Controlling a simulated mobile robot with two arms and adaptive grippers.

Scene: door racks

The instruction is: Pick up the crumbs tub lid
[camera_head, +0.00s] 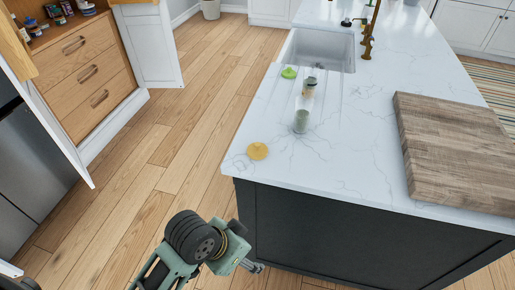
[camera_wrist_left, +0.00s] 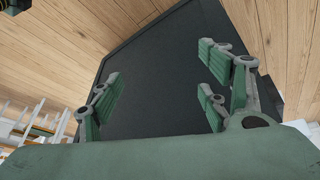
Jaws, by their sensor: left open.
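A yellow lid (camera_head: 257,151) lies on the white marble counter near its front left corner. A green lid (camera_head: 289,73) lies farther back, close to the sink. I cannot tell from the pictures which lid belongs to the crumbs tub. Two clear tubs stand between them: one with brownish contents (camera_head: 309,88) and one with greenish contents (camera_head: 301,121). My left gripper (camera_head: 255,267) is low beside the island's dark front, below the counter top and away from both lids. In the left wrist view its fingers (camera_wrist_left: 165,95) are spread and empty, facing the dark panel.
The white counter (camera_head: 350,135) has a thick wooden board (camera_head: 455,145) on the right and a sink (camera_head: 322,50) with a brass tap (camera_head: 368,35) at the back. Open cabinet doors and wooden drawers (camera_head: 88,75) stand at left. The wood floor (camera_head: 165,130) between is clear.

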